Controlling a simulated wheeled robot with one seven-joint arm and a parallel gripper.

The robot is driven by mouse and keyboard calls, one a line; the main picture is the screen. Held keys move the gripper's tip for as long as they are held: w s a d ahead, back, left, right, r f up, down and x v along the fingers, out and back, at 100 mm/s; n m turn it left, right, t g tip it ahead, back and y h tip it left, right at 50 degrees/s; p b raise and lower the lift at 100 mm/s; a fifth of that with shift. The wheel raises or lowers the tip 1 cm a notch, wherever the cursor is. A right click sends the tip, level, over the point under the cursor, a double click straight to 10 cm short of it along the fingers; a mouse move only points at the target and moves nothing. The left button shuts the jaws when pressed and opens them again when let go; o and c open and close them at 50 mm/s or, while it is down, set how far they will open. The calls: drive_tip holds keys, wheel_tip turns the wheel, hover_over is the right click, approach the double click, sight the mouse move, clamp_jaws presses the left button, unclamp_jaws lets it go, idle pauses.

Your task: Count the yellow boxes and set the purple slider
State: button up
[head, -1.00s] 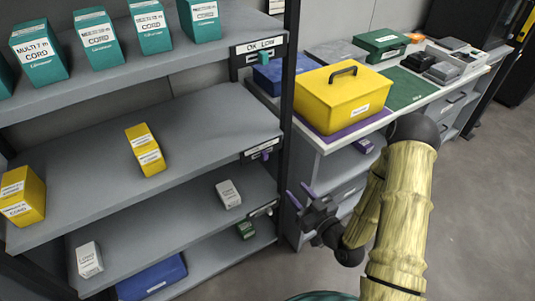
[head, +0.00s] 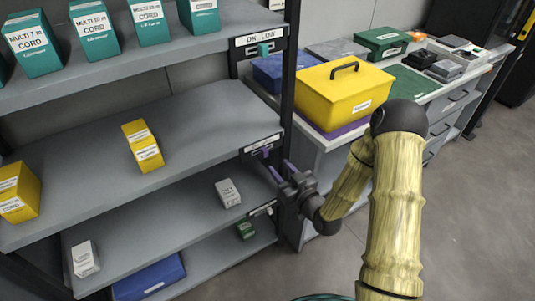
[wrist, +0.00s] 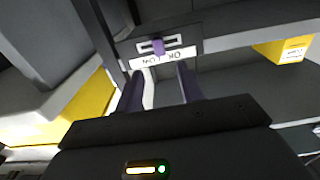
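The purple slider (head: 265,153) sits on the label plate at the right front edge of the middle shelf (head: 200,125). In the wrist view the slider (wrist: 158,47) stands near the middle of its slot, and the OK/LOW label appears upside down. My gripper (head: 279,170) is just below and right of it, fingers pointing at the plate. In the wrist view my gripper (wrist: 160,85) is open and empty, apart from the slider. Yellow boxes stand on the middle shelf: a group at centre (head: 142,146) and one at left (head: 17,192). Each shows two labels; I cannot tell whether either is a stack or pair.
Teal cord boxes (head: 95,32) line the top shelf, with a teal slider (head: 263,49) at its edge. White boxes (head: 228,192) stand on the shelf below. The dark rack post (head: 289,90) is close to my gripper. A yellow case (head: 345,95) sits on the counter at right.

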sight(266, 153)
drive_tip(key=x, duration=0.8)
drive_tip(key=shift+w+a, duration=0.1)
